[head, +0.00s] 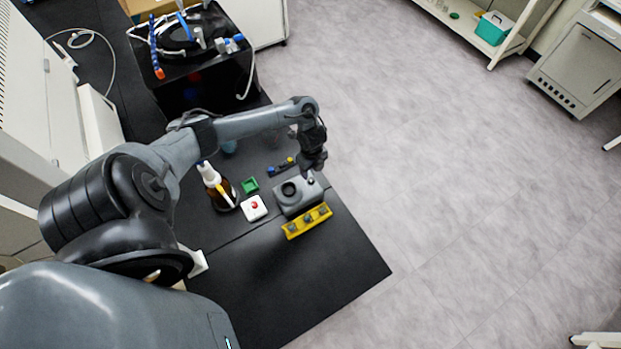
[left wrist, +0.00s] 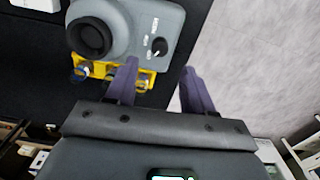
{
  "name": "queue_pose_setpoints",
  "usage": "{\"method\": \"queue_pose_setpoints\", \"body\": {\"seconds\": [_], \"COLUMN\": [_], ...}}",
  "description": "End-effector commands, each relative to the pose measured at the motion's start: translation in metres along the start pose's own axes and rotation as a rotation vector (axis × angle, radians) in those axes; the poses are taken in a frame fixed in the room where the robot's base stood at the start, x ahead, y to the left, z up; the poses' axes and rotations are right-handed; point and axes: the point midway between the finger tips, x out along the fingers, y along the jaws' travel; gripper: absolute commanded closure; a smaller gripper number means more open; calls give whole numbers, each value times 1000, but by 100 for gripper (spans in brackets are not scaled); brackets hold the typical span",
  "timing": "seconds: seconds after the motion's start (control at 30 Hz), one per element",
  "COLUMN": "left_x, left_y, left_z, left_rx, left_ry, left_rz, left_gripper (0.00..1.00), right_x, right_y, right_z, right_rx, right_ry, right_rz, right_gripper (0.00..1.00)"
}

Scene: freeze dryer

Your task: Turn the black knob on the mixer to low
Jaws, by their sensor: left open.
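The mixer (head: 296,203) is a grey box with a round black cup top, near the right edge of the black table. In the left wrist view the mixer (left wrist: 125,14) is at the top, with its small black knob (left wrist: 159,48) beside white lettering. The lettering is too small to read surely, so I cannot tell the setting. My left gripper (head: 315,165) is just above the mixer's far right side. In the left wrist view its two fingers (left wrist: 160,66) are apart and empty, with the knob just beyond and between their tips. My right gripper is not in view.
A yellow rack (head: 307,221) stands right against the mixer's near side. A white box with a red button (head: 254,207), a green tray (head: 250,185) and a brown bottle (head: 222,192) are to its left. The table's front is clear.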

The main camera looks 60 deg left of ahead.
Motion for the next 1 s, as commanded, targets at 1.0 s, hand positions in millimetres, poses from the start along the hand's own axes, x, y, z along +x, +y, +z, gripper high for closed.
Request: {"method": "queue_pose_setpoints", "body": {"seconds": [1.0], "left_x": [68], "left_y": [0], "left_z": [0], "left_rx": [1], "left_ry": [-2], "left_rz": [-1], "left_gripper": [67], "right_x": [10], "right_y": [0], "right_z": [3], "right_rx": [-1], "right_ry": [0], "right_rz": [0], "right_gripper": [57]}}
